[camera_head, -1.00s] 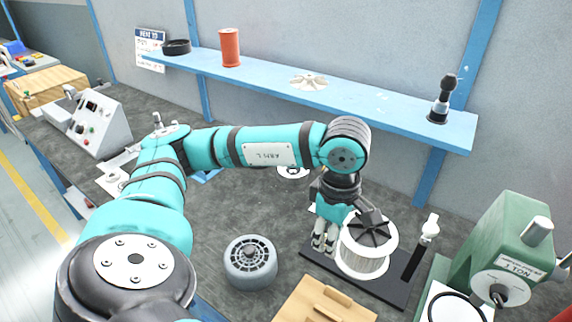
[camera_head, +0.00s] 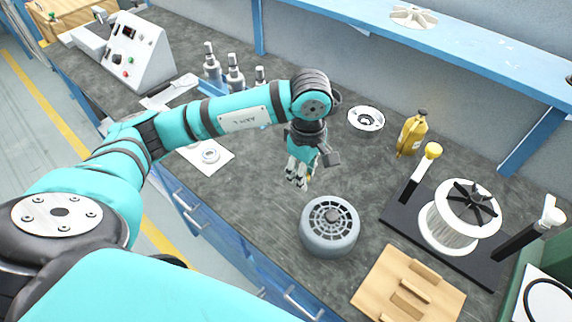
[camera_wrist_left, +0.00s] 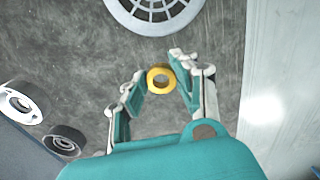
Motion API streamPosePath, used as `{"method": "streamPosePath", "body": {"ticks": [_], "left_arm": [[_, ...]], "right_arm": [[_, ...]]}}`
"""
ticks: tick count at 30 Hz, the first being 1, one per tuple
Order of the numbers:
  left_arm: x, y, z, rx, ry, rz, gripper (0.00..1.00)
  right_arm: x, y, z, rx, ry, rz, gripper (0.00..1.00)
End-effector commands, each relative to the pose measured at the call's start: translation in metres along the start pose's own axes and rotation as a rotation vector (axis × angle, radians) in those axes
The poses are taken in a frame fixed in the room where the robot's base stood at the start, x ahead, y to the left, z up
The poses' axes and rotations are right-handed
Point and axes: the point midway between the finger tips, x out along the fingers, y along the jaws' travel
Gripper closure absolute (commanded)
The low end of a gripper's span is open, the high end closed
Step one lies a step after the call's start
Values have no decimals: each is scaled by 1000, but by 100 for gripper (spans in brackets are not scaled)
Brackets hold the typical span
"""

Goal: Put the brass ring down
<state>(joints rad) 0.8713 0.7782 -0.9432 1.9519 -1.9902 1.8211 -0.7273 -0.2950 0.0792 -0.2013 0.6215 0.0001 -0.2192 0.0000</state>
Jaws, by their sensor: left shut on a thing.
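My left gripper (camera_head: 298,177) is shut on the brass ring, low over the dark bench top, beside the grey finned housing (camera_head: 330,226). In the left wrist view the yellow brass ring (camera_wrist_left: 161,78) sits between the fingertips of my left gripper (camera_wrist_left: 160,80), its hole facing the camera. In the head view the fingers mostly hide the ring. I cannot tell whether it touches the bench. The housing's grille also shows at the top of the left wrist view (camera_wrist_left: 150,12). My right gripper is not in view.
A black stand (camera_head: 392,220) holds a white cylinder with a black fan (camera_head: 470,215). A wooden block (camera_head: 408,290) lies in front. A yellow bottle (camera_head: 411,134) and a white round part (camera_head: 366,119) stand behind. Bare bench lies left of the gripper, beside a white sheet (camera_head: 205,158).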

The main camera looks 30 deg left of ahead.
Motion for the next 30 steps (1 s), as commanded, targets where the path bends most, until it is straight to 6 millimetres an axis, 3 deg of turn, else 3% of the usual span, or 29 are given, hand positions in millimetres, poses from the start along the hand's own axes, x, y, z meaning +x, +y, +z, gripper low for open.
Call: {"method": "streamPosePath", "body": {"ticks": [9,16,21,30], "left_arm": [[52,-1,1,4,1,-5,100],[71,0,1,4,0,-4,100],[95,-1,1,3,1,-5,100],[101,0,1,4,0,0,100]], "right_arm": [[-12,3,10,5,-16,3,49],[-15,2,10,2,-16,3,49],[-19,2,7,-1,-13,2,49],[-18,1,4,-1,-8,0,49]]}}
